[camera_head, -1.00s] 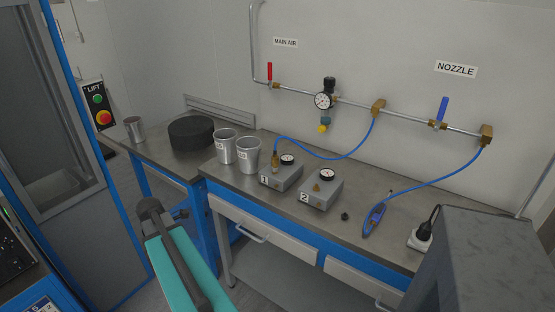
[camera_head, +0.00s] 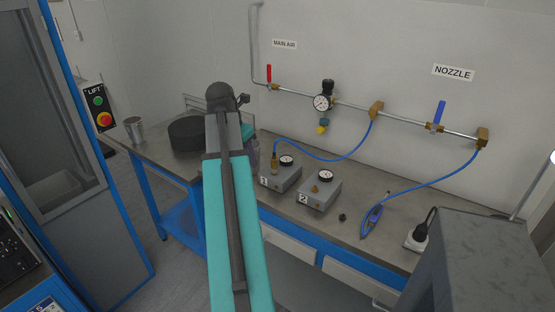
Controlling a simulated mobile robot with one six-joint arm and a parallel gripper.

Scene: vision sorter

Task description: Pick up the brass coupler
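A brass coupler (camera_head: 274,165) is at the end of a blue hose and stands upright on the grey box marked 1 (camera_head: 281,178). I cannot tell how firmly it is seated. A second small brass fitting (camera_head: 315,189) sits on the grey box marked 2 (camera_head: 318,194), with no hose on it. My teal arm rises in front of the bench, left of both boxes. My gripper cannot be made out in this view.
Gauges, valves and a pipe run along the wall above the bench (camera_head: 290,208). A blue nozzle tool (camera_head: 372,217) and a small dark part (camera_head: 342,217) lie to the right. A black round block (camera_head: 185,134) and a metal cup (camera_head: 134,130) stand left.

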